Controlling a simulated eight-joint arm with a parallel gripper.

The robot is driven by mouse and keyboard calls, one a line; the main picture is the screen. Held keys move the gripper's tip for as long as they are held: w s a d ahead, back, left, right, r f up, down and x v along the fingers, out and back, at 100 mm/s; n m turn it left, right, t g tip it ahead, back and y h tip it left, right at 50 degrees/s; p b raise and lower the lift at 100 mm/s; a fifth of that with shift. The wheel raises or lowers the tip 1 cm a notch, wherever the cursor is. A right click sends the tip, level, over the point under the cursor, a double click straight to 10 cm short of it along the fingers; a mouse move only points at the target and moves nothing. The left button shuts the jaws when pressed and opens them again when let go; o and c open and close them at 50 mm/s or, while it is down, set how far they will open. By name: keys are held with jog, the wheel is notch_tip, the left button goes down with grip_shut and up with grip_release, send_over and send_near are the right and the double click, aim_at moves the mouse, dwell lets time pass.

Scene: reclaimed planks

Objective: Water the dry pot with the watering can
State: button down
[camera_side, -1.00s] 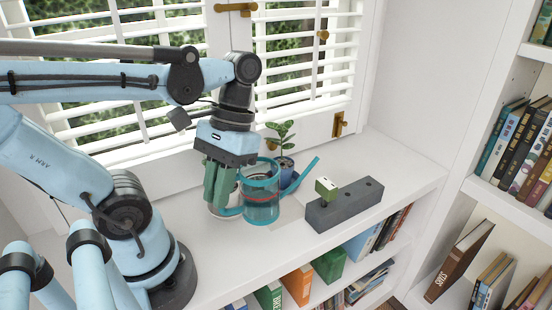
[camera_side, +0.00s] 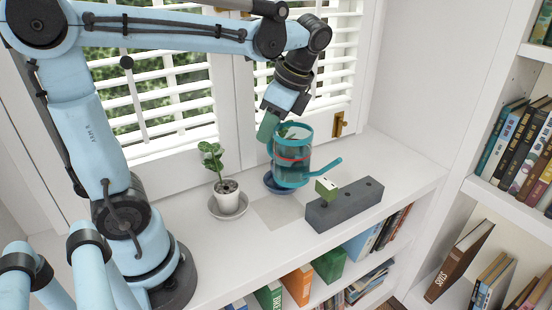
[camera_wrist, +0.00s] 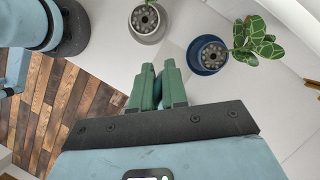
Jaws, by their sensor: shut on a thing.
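The teal, see-through watering can (camera_side: 291,175) with a red line around it hangs in the air in the side view, its spout (camera_side: 326,168) stretching right. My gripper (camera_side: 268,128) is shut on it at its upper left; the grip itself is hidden. In the wrist view my green fingers (camera_wrist: 158,84) are close together and the can does not show. A white pot (camera_side: 228,198) with a leafy plant stands on a grey saucer, left of the can. A blue pot (camera_wrist: 208,55) with a plant is mostly hidden behind the can in the side view. I cannot tell which soil is dry.
A paler square patch (camera_side: 277,211) on the white shelf top is clear. Window shutters (camera_side: 160,110) rise behind.

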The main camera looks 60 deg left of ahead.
jog(key=w+a+r+m+t, duration=0.1)
jog(key=w+a+m+t, duration=0.2)
jog(key=w+a+m, duration=0.2)
jog(key=w+a+r+m+t, duration=0.1)
jog(key=w+a+m+t, duration=0.1)
jog(key=w+a+m, duration=0.4)
jog(key=shift+w+r+m+t, duration=0.4)
jog(key=shift+w+m, duration=1.6)
jog(key=shift+m, duration=0.7)
jog(key=shift+s+d+f+t+y, duration=0.2)
jog(key=shift+s+f+t+y, duration=0.05)
jog(key=shift+s+f+t, duration=0.6)
jog(key=shift+s+d+f+t+y, duration=0.15)
jog(key=shift+s+f+t+y, duration=0.1)
jog(key=shift+s+f+t, duration=0.6)
jog(key=shift+s+d+r+t, duration=0.1)
jog(key=shift+t, duration=0.2)
jog(key=shift+s+d, duration=0.1)
jog(key=shift+s, duration=0.25)
jog(key=shift+s+n+t, duration=0.15)
jog(key=shift+n+t, duration=0.15)
jog(key=shift+s+d+f, duration=0.1)
jog(key=shift+s+f, duration=0.1)
jog(key=shift+s, duration=0.05)
